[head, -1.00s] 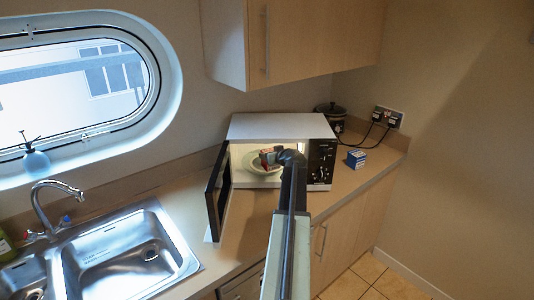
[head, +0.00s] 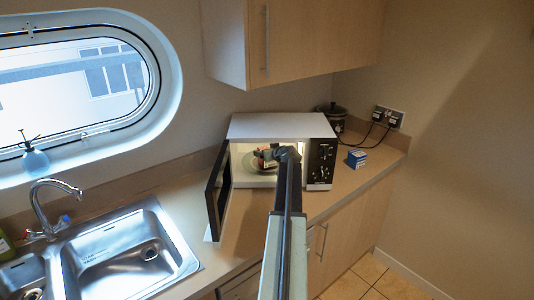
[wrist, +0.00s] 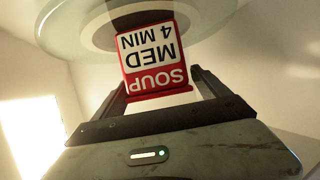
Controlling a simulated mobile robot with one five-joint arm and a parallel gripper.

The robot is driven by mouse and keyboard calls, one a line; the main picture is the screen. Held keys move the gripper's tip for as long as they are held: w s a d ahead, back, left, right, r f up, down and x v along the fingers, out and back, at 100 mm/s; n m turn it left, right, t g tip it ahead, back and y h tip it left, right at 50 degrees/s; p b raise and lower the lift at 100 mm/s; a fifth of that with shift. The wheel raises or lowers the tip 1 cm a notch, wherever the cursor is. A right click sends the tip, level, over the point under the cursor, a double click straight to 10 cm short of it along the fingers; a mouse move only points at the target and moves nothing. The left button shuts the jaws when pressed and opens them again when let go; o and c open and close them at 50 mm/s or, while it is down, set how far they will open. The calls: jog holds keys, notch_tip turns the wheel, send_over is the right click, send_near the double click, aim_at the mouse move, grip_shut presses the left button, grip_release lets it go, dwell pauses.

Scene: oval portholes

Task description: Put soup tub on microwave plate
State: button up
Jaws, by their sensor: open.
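The soup tub (wrist: 155,60) is a red and white block-shaped tub whose label reads upside down in the wrist view. In the head view the tub (head: 265,158) is inside the open microwave (head: 277,127), over the round plate (head: 258,170). The plate also shows behind the tub in the wrist view (wrist: 85,22). My gripper (wrist: 160,85) is open, with its fingers on either side of the tub's near end. A gap shows at the right finger. In the head view my gripper (head: 273,154) partly hides the tub. I cannot tell whether the tub's whole base touches the plate.
The microwave door (head: 218,192) stands open at the left of its opening. The sink (head: 130,250) is at the left, and a cupboard (head: 290,45) hangs above.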

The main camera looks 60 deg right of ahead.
jog(key=shift+r, duration=0.15)
jog(key=s+a, duration=0.7)
jog(key=s, duration=0.4)
jog(key=shift+a+r+p, duration=0.2)
jog(key=shift+r+p, duration=0.05)
jog(key=shift+p, duration=0.1)
